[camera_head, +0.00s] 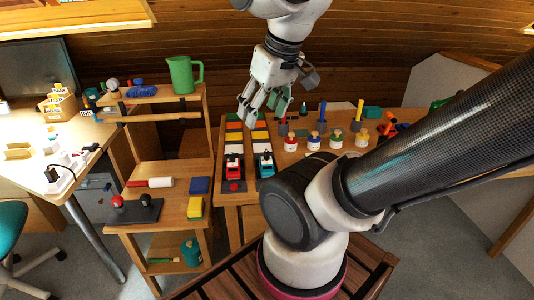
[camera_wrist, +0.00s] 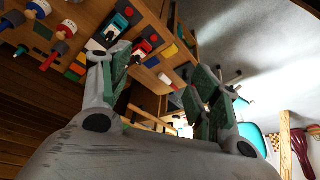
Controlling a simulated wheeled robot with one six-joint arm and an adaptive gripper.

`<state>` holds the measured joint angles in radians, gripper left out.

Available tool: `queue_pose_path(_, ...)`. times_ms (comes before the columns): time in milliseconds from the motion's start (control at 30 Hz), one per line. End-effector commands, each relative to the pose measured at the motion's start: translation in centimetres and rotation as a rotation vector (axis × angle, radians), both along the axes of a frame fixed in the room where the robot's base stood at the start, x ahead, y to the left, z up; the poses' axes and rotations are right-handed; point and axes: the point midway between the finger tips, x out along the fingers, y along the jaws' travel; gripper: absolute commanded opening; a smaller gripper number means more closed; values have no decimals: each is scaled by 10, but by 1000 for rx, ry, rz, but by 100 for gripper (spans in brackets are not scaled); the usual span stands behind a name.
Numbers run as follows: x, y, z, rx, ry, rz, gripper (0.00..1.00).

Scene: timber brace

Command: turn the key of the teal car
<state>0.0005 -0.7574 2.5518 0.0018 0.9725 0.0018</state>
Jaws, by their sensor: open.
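The teal car (camera_head: 265,163) sits on a dark strip on the wooden table, right of a red car (camera_head: 233,168). My gripper (camera_head: 263,110) is open and empty. It hangs above the back part of the table, behind and above the cars. In the wrist view my gripper (camera_wrist: 163,72) has its fingers wide apart.
A wooden shelf unit with a green jug (camera_head: 183,75) stands at left. My forearm covers much of the right side.

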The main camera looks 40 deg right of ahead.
Motion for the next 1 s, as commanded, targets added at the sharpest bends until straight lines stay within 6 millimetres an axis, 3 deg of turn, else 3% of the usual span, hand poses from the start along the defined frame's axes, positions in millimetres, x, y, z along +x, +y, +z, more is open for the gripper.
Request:
queue_pose_path(367, 0, -5, -5, 1, 26, -26, 62)
queue_pose_path(533, 9, -23, -34, 10, 187, -108, 62)
queue_pose_path(700, 38, -53, -71, 26, 354, -154, 62)
queue_pose_path(1000, 96, -111, -151, 23, 488, 151, 62)
